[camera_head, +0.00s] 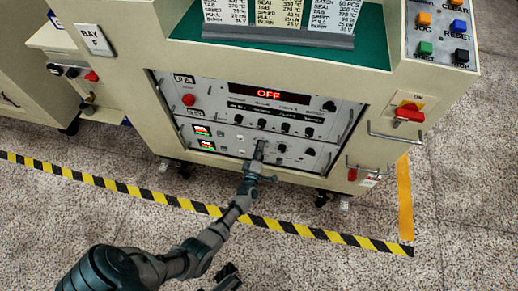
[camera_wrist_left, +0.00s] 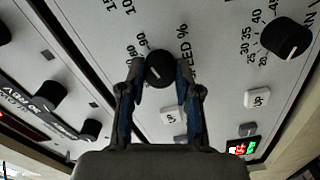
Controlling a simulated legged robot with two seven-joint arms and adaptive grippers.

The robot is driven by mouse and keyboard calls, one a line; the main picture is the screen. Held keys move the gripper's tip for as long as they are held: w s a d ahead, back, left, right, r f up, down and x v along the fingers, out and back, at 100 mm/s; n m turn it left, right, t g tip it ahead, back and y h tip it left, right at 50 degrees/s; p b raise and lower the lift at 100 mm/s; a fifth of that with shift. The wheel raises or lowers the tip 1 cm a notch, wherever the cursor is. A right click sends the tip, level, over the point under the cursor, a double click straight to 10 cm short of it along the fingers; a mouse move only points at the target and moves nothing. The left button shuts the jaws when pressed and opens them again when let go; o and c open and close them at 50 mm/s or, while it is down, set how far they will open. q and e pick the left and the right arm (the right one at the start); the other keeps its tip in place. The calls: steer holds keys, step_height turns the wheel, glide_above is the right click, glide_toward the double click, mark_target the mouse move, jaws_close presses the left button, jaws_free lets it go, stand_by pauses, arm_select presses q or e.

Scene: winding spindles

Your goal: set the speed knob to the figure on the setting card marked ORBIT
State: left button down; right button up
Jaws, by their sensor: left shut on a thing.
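The speed knob (camera_wrist_left: 159,64) is a round black knob on the white panel, beside the print "SPEED %" in the left wrist view. My left gripper (camera_wrist_left: 158,76) is shut on it, one finger on each side; it also shows in the head view (camera_head: 260,153) at the lower panel. The knob's pointer setting cannot be read. Three setting cards, left (camera_head: 225,12), middle (camera_head: 279,12) and right (camera_head: 334,14), stand on the machine top. Their headings are cut off, so I cannot tell which is ORBIT. A dark part at the bottom edge may be my right gripper (camera_head: 229,277).
The red display (camera_head: 268,94) reads OFF. Another black knob (camera_wrist_left: 286,37) and white buttons (camera_wrist_left: 257,97) sit near the gripper. Metal handles (camera_head: 397,137), a red switch (camera_head: 409,114) and coloured push buttons (camera_head: 424,48) are at the right. Striped tape (camera_head: 190,204) crosses the clear floor.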

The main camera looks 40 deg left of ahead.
arm_select(q)
steer(key=shift+d+f, duration=0.15)
steer(key=shift+f, duration=0.15)
steer(key=c, duration=0.9)
jaws_free()
steer(key=shift+o, duration=0.5)
steer(key=v, duration=1.2)
